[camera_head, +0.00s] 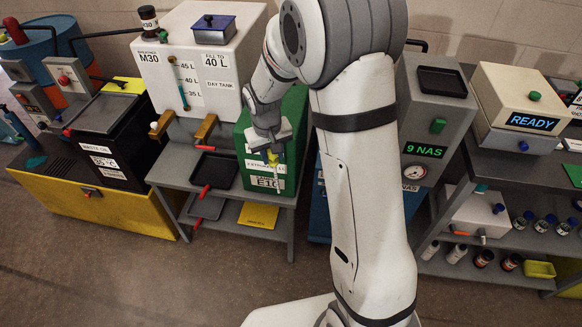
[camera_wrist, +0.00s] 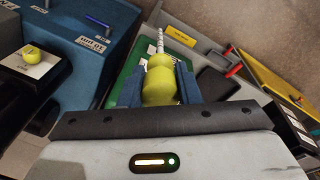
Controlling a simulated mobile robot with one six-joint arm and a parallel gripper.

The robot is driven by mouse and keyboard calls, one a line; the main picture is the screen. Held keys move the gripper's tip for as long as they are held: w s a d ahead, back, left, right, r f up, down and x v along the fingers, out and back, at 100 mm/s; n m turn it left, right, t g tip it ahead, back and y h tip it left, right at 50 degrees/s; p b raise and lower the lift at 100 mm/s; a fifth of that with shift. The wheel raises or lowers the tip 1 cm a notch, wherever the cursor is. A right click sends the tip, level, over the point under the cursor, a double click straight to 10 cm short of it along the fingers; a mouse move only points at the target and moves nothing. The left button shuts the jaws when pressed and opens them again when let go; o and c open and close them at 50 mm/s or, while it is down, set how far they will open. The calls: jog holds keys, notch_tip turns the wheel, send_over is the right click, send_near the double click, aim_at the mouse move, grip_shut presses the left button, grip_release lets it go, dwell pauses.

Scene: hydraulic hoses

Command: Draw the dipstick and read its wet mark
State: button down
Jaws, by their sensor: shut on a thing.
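My gripper (camera_head: 272,150) is shut on the yellow handle of the dipstick (camera_wrist: 158,80). The handle sits between the two dark blue fingers in the wrist view. A thin grey, ribbed-looking rod runs from the handle away from the gripper, and its far end shows near the top. In the head view the dipstick (camera_head: 277,181) hangs below my gripper, in front of the green box (camera_head: 241,126) labelled E10. The green box also shows behind the handle in the wrist view (camera_wrist: 123,88). I cannot make out a wet mark on the rod.
A white day tank (camera_head: 178,62) with a sight tube stands left of the green box on a grey shelf. A grey unit (camera_head: 437,105) reading 9 NAS stands right. A blue cabinet (camera_wrist: 93,62) is close at left in the wrist view. Floor in front is clear.

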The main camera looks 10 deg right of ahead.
jog(key=s+a+r+n+t+b, duration=0.1)
jog(key=s+a+r+t, duration=0.15)
jog(key=a+r, duration=0.45)
jog(key=s+a+r+n+t+h+b, duration=0.1)
jog(key=s+a+r, duration=0.2)
jog(key=r, duration=0.7)
jog(key=s+a+r+n+t+b, duration=0.1)
jog(key=s+a+r+t, duration=0.2)
jog(key=r, duration=0.6)
jog(key=s+d+r+m+t+y+b, duration=0.1)
jog(key=s+d+r+t, duration=0.1)
jog(key=s+r, duration=0.6)
jog(key=s+d+r+m+t+b, duration=0.1)
jog(key=s+d+r, duration=0.3)
jog(key=s+r, duration=0.4)
notch_tip(320, 180, up, 5)
jog(key=shift+s+r+t+y+b, duration=0.25)
jog(key=shift+t+y+b, duration=0.15)
jog(key=shift+t+b, duration=0.15)
